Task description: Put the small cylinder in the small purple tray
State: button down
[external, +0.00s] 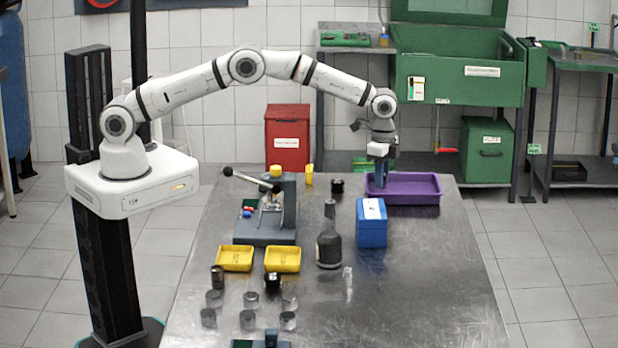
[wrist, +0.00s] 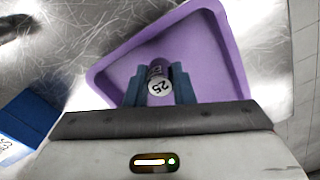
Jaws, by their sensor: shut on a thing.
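My gripper (external: 380,178) is shut on a small dark cylinder with a round white top marked "25" (wrist: 159,88). In the wrist view the cylinder stands between the two blue fingers (wrist: 159,86), over the tray. The purple tray (external: 420,190) is at the far right of the metal table, and it also fills the middle of the wrist view (wrist: 207,42). In the external view the fingers reach down at the tray's left part, and the cylinder cannot be made out. I cannot tell whether the cylinder touches the tray floor.
A blue box (external: 371,230) stands in front of the tray, with a dark bottle (external: 329,240) to its left. A grey press (external: 270,228), two yellow trays (external: 235,259) and several small cylinders (external: 248,320) occupy the table's left side. The front right of the table is clear.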

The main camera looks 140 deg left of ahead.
jog(key=shift+f, duration=0.8)
jog(key=c, duration=1.2)
grip_release()
jog(key=shift+c, duration=0.2)
jog(key=shift+r, duration=0.1)
